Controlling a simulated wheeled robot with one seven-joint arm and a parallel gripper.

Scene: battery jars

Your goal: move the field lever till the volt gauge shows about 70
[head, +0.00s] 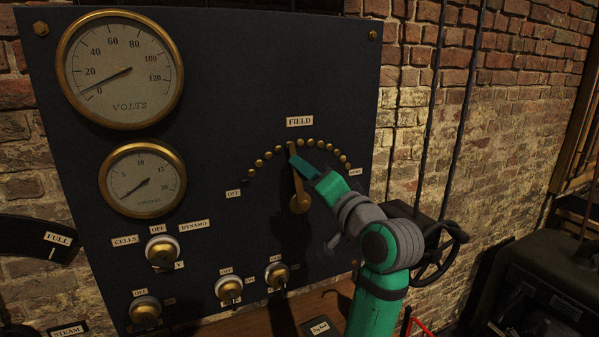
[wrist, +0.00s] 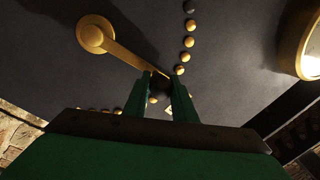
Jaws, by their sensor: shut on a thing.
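The volt gauge (head: 121,105) is at the upper left in the head view. Its needle points to the lower left, between 0 and 20 and nearer 0. The brass field lever (head: 298,186) points up, leaning slightly left, near the middle of an arc of brass studs under the FIELD label (head: 299,121). My gripper (head: 294,160) is at the upper end of the lever. In the wrist view, my gripper (wrist: 160,94) is shut on the lever's dark knob (wrist: 159,82). The lever's round pivot (wrist: 95,35) shows at the upper left there.
A smaller ampere gauge (head: 142,202) sits below the volt gauge. Several rotary switches, one marked CELLS and DYNAMO (head: 162,250), line the lower panel. A handwheel (head: 438,262) stands right of the panel, beyond my arm. The dark panel (head: 222,95) is clear between gauges and studs.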

